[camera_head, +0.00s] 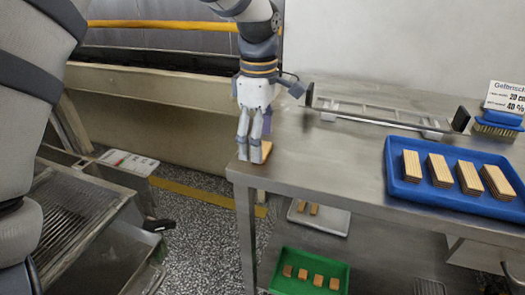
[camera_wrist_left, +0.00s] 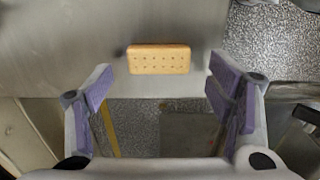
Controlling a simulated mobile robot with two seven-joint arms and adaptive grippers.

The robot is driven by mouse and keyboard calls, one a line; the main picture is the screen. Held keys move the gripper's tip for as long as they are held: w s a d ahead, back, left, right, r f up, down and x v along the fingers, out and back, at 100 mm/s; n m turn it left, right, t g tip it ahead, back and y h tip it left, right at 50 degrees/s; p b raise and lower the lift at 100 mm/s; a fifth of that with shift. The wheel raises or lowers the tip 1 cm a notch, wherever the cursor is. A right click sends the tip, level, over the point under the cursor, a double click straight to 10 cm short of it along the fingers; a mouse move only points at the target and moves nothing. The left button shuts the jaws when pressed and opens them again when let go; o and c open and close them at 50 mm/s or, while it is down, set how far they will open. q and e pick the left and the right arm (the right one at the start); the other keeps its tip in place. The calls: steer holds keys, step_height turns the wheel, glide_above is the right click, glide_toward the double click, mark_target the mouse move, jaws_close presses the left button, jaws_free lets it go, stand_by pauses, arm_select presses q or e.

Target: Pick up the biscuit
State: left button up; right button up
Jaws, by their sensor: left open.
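The biscuit (camera_wrist_left: 158,59) is a flat, golden-brown rectangle with rows of small holes. In the left wrist view it lies on the bare steel table close to its edge, beyond the gap between my fingertips. In the head view it shows only in part (camera_head: 266,150), behind the fingers at the table's left corner. My left gripper (camera_head: 250,156) points down at that corner, with its fingers apart. In the left wrist view its purple-padded fingers (camera_wrist_left: 160,78) stand wide apart with nothing between them. My right gripper is not in view.
On the steel table (camera_head: 325,160), a blue tray (camera_head: 393,196) holds stacked wafers at right, with a metal frame (camera_head: 385,122) behind. A brush (camera_head: 497,122) stands at far right. Below is a green tray (camera_head: 310,261). A mesh conveyor (camera_head: 65,215) stands at left across a floor gap.

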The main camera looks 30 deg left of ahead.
arm_select(q)
steer(key=shift+f, duration=0.7)
steer(key=c, duration=0.9)
steer(key=shift+r, duration=0.1)
steer(key=shift+c, duration=0.2)
